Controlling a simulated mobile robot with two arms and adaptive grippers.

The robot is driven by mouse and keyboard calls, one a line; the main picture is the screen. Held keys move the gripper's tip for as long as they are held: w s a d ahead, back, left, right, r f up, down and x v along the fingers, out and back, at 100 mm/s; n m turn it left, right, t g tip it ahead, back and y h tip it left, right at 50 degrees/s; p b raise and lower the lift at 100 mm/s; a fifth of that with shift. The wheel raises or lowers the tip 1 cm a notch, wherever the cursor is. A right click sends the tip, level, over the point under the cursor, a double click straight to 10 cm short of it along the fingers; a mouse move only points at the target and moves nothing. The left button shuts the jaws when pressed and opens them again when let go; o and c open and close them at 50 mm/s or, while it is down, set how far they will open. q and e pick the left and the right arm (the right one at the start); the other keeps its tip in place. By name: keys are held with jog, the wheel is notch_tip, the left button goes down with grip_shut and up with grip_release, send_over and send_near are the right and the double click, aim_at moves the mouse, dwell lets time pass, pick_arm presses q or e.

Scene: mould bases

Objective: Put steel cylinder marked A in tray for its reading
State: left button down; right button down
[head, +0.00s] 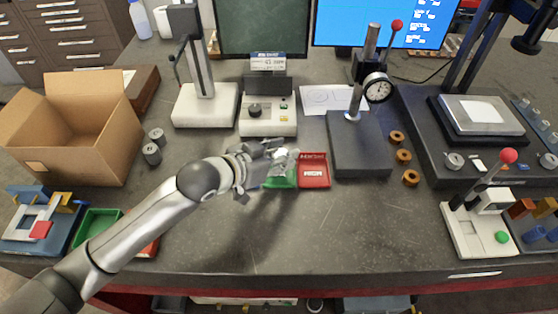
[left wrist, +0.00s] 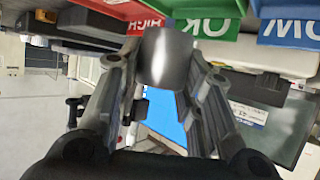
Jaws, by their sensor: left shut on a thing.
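My left gripper (head: 284,156) is shut on a steel cylinder (left wrist: 166,58), held over the green tray; no letter on it is readable. The wrist view shows the cylinder between both fingers. The green OK tray (head: 281,182) is partly covered by the gripper and also shows in the wrist view (left wrist: 205,27). The red HIGH tray (head: 314,170) lies to its right. The blue LOW tray (left wrist: 290,32) is mostly hidden behind my arm in the head view. Two grey cylinders (head: 152,154) stand beside the cardboard box. My right gripper is out of view.
A white gauge unit (head: 268,122) with a small card (head: 268,62) stands behind the trays. A dial gauge stand (head: 358,150) and several brass rings (head: 403,156) are to the right. An open cardboard box (head: 75,135) is at left. The front middle of the table is clear.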

pick_arm(q)
notch_tip(320, 180, down, 3)
jog(key=shift+w+a+f+p, duration=0.15)
jog(key=shift+p, duration=0.45)
jog(key=shift+f, duration=0.15)
jog(key=c, duration=1.3)
grip_release()
jog(key=b+v, duration=0.2)
jog(key=v, duration=0.8)
jog(key=shift+s+a, duration=0.3)
jog(key=shift+s+a+r, duration=0.4)
jog(key=shift+s+r, duration=0.05)
jog(key=shift+r, duration=0.05)
